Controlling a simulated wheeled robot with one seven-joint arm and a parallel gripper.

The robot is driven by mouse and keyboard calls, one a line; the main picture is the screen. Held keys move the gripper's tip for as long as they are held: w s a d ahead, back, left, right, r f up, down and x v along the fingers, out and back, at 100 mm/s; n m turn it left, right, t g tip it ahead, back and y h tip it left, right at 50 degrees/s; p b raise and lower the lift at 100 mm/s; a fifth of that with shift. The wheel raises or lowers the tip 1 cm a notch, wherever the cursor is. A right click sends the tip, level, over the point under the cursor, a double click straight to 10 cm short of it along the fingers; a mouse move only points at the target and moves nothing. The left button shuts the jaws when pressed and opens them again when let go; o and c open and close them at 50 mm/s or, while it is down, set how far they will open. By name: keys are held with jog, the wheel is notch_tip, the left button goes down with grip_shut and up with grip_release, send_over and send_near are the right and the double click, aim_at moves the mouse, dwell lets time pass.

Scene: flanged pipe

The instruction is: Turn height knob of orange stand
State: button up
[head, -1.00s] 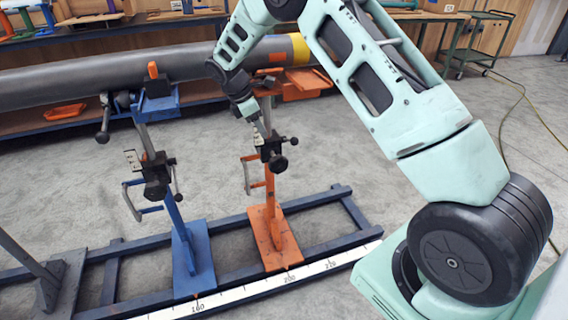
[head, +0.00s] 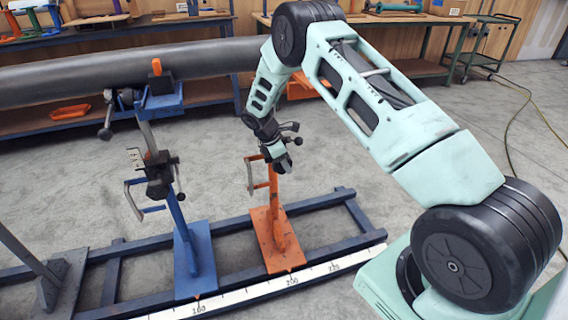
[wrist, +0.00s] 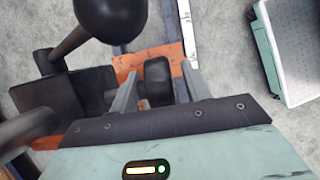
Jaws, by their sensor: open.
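The orange stand (head: 272,190) stands upright on its orange base plate (head: 262,240), in front of the pipe. My gripper (head: 284,165) is at the stand's clamp block and hides most of it in the head view. In the wrist view, a black round knob (wrist: 157,80) lies between the two fingers of my open gripper (wrist: 160,72), with the orange base plate below it. The fingers stand on either side of the knob; a small gap shows on the right, and contact on the left is unclear.
A black ball-ended lever (wrist: 110,14) and dark clamp block (wrist: 65,100) are close by at the left in the wrist view. The blue stand (head: 176,215) is left of the orange one. A grey pipe (head: 60,88) lies behind. A white ruler strip (head: 270,287) runs along the rail.

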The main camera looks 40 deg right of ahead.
jog(key=shift+d+f, duration=0.1)
jog(key=shift+f, duration=0.05)
jog(key=c, duration=1)
jog(key=shift+s+d+r+y+p, duration=0.2)
jog(key=shift+y+p, duration=0.5)
jog(key=shift+p, duration=0.35)
jog(key=shift+w+a+f+t+y+p, duration=0.15)
jog(key=shift+f+t+y+p, duration=0.1)
jog(key=shift+t+y+p, duration=0.35)
jog(key=o, duration=1)
